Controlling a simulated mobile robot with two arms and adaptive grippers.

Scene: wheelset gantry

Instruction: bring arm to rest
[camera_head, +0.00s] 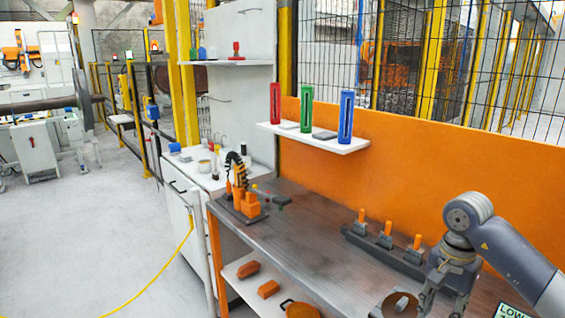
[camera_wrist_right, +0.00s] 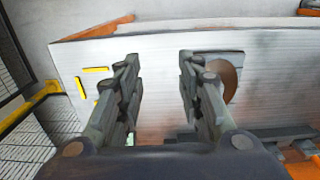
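My right arm comes in from the right in the head view. Its gripper (camera_head: 445,298) hangs over the near right part of the grey metal workbench (camera_head: 310,235). In the right wrist view the two fingers of the right gripper (camera_wrist_right: 158,65) stand apart with nothing between them. A brown round piece (camera_head: 400,304) on a dark base lies on the bench just left of the gripper; it also shows partly behind one finger in the wrist view (camera_wrist_right: 228,82). My left gripper is not in view.
A rack with several orange-handled pieces (camera_head: 385,241) stands behind the gripper, before an orange panel (camera_head: 440,170). A small orange robot model (camera_head: 243,200) stands at the bench's far left. A white shelf (camera_head: 318,140) holds red, green and blue holders. The bench middle is clear.

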